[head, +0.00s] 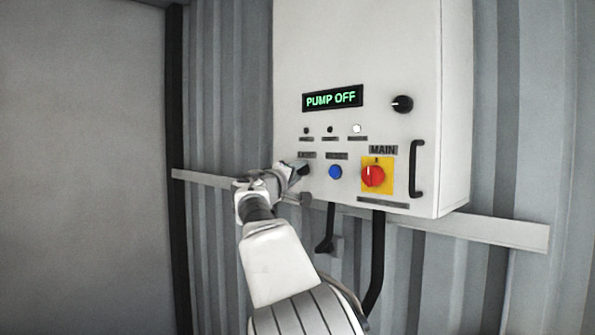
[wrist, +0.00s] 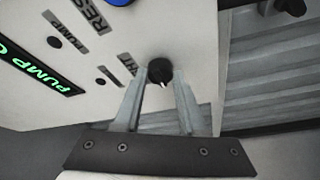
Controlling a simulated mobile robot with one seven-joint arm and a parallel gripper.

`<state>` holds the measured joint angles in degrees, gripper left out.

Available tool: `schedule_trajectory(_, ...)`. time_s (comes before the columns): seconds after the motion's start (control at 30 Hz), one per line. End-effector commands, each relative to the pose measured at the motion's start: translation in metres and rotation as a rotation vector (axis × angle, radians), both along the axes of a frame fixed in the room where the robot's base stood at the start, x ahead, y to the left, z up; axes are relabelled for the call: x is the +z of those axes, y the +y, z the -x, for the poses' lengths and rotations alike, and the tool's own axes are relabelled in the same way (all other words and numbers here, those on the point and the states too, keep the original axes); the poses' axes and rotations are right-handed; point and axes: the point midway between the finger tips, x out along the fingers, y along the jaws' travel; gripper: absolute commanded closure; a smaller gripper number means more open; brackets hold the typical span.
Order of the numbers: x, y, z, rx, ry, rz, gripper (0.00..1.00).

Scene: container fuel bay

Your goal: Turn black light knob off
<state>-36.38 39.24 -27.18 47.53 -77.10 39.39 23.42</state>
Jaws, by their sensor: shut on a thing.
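The black light knob (wrist: 159,70) sits on the white control box, under a label partly hidden in the wrist view. It has a white pointer mark. My gripper (wrist: 160,78) has its two fingers on either side of the knob, closed on it. In the head view my gripper (head: 296,170) reaches the box's lower left, below the label row, and mostly hides the knob. The white control box (head: 350,45) hangs on the wall, and its display (head: 332,97) reads "PUMP OFF".
Right of my gripper are a blue button (head: 335,172) and a red main switch (head: 373,176) on a yellow plate. A black handle (head: 416,169) and another black knob (head: 402,104) are further right. Black cables (head: 376,255) hang below the box. Corrugated wall lies behind.

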Motion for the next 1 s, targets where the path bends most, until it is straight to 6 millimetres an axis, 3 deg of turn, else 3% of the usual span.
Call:
schedule_trajectory(0.37, 0.0006, 0.0002, 0.0001, 0.001, 0.003, 0.004, 1.00)
schedule_trajectory(0.4, 0.0006, 0.0002, 0.0001, 0.001, 0.002, 0.005, 0.58)
schedule_trajectory(0.57, 0.0004, 0.0001, 0.0001, 0.000, 0.003, 0.004, 0.30)
schedule_trajectory(1.0, -0.0028, 0.0040, 0.0085, 0.001, 0.002, 0.004, 0.30)
